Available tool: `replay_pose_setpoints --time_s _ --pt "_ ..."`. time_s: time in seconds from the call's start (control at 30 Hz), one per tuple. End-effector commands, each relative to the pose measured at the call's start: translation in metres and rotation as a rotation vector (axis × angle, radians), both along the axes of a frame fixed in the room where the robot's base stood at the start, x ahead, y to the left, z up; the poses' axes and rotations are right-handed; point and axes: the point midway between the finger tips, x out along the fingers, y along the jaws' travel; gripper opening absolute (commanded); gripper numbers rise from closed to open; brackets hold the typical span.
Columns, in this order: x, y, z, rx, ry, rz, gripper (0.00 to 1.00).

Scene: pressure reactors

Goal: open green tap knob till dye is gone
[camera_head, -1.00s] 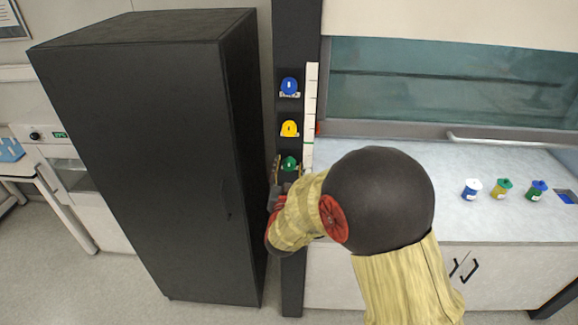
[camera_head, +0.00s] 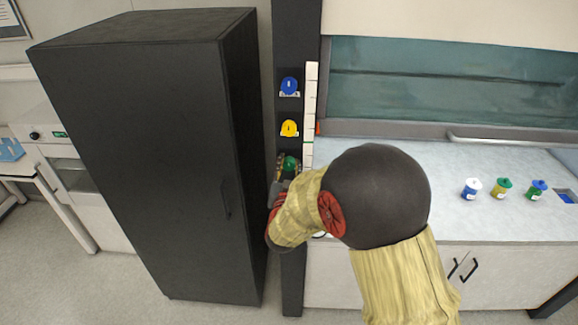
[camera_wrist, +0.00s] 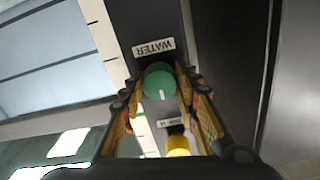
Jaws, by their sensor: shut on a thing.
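The green tap knob (camera_head: 290,162) is the lowest of three knobs on the dark post beside the black cabinet. In the wrist view, the green knob (camera_wrist: 159,80) sits by a label reading "WATER", with its white mark pointing down the picture. My gripper (camera_head: 289,171) is at the knob, with a finger on each side. The wrist view shows my gripper (camera_wrist: 160,74) shut on the knob. The yellow knob (camera_head: 289,128) and the blue knob (camera_head: 289,86) are above it on the post. No dye or flow can be made out.
The tall black cabinet (camera_head: 140,150) stands close to the left of my gripper. A white marked strip (camera_head: 311,95) runs beside the knobs. The counter (camera_head: 400,145) at right holds three small bottles (camera_head: 502,189). A sash of dark glass (camera_head: 450,85) is behind it.

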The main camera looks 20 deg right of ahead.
Motion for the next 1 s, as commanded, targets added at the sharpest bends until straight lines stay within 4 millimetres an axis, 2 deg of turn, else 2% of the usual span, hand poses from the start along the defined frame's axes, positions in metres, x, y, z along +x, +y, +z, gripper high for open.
replay_pose_setpoints --time_s 0.2,0.57,1.0 --pt "0.0 0.0 0.0 0.0 0.0 0.0 0.06" --pt "0.0 0.0001 -0.0002 -0.068 0.022 0.0 0.06" --pt "0.0004 0.001 -0.0001 -0.409 0.133 0.0 0.06"
